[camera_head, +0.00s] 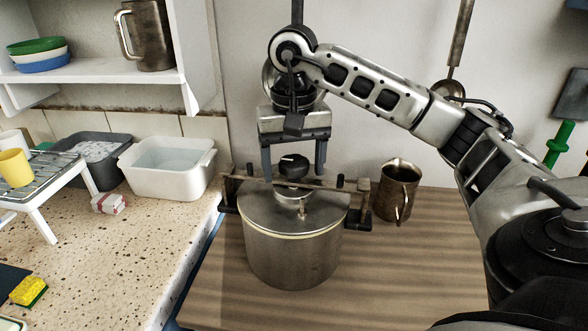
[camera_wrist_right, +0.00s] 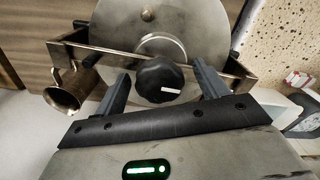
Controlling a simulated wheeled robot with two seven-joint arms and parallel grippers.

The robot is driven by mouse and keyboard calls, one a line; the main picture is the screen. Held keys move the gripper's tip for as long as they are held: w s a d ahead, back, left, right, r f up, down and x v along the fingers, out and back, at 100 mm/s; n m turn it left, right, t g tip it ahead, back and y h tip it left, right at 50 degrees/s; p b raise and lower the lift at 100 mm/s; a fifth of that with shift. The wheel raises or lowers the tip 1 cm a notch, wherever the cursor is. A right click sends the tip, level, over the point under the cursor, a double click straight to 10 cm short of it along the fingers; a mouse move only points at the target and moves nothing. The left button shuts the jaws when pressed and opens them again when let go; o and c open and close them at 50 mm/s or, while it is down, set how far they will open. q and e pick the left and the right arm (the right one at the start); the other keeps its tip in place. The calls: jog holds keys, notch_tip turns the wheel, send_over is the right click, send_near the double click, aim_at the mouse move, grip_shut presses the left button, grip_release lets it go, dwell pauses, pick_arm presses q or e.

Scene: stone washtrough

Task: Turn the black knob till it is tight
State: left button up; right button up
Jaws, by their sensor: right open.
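The black knob (camera_head: 293,167) sits at the top centre of a clamp bar (camera_head: 330,183) across the lid of a steel pot (camera_head: 290,250). In the right wrist view the knob (camera_wrist_right: 160,79) is round with a white mark pointing right. My right gripper (camera_head: 294,178) points down over the pot, its fingers on either side of the knob. In the wrist view the fingers (camera_wrist_right: 162,90) are wide apart, with a gap to the knob on both sides. The gripper is open and holds nothing. My left gripper is not in view.
A metal jug (camera_head: 397,190) stands right of the pot on the wooden top (camera_head: 420,270). A white basin of water (camera_head: 168,170), a grey tub (camera_head: 88,160) and a sponge (camera_head: 29,291) are on the speckled counter at left. The wooden top in front is clear.

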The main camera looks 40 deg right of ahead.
jog(key=shift+r, duration=0.1)
notch_tip(320, 180, up, 4)
jog(key=p, duration=0.3)
notch_tip(320, 180, up, 4)
jog(key=p, duration=0.3)
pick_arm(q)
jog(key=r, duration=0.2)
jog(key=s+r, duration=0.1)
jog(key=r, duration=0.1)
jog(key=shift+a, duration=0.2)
